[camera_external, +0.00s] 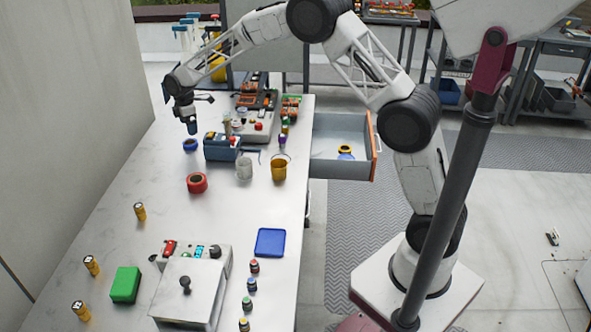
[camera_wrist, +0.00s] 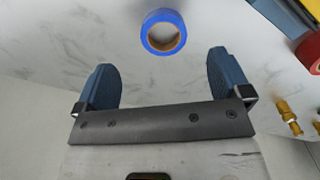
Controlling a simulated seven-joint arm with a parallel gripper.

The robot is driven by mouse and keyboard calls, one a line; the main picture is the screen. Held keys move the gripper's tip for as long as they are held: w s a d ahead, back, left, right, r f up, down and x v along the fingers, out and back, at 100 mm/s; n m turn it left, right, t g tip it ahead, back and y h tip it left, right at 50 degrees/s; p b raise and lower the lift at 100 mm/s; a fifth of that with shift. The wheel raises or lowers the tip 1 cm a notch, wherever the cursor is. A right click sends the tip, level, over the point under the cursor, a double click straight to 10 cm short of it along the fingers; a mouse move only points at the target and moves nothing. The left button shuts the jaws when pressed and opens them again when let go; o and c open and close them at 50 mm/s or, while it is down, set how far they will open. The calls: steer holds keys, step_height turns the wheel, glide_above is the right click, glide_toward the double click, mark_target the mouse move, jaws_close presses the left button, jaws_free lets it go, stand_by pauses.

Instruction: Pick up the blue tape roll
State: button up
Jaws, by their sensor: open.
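The blue tape roll (camera_external: 190,145) lies flat on the white table near its far left side, just left of a blue toolbox. In the wrist view the blue tape roll (camera_wrist: 150,38) shows as a ring with a tan core, at the top middle, ahead of the gap between the fingers. My gripper (camera_external: 191,126) is above the table, over or close to the tape roll; the exact height is hard to tell. In the wrist view my gripper (camera_wrist: 163,75) has its two blue fingers spread apart, with nothing between them.
A blue toolbox (camera_external: 221,148) stands just right of the tape roll. A red tape roll (camera_external: 197,183) lies nearer the front. A glass jar (camera_external: 244,168) and a yellow bucket (camera_external: 279,168) stand further right. A wall (camera_external: 75,120) rises along the table's left side.

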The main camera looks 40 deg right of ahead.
mark_target(191, 140)
steer(key=shift+f, duration=1.05)
steer(key=shift+f, duration=0.1)
steer(key=shift+s+a+f, duration=0.1)
steer(key=shift+s+f, duration=0.05)
steer(key=shift+f, duration=2.4)
steer(key=shift+c, duration=0.3)
steer(key=c, duration=1)
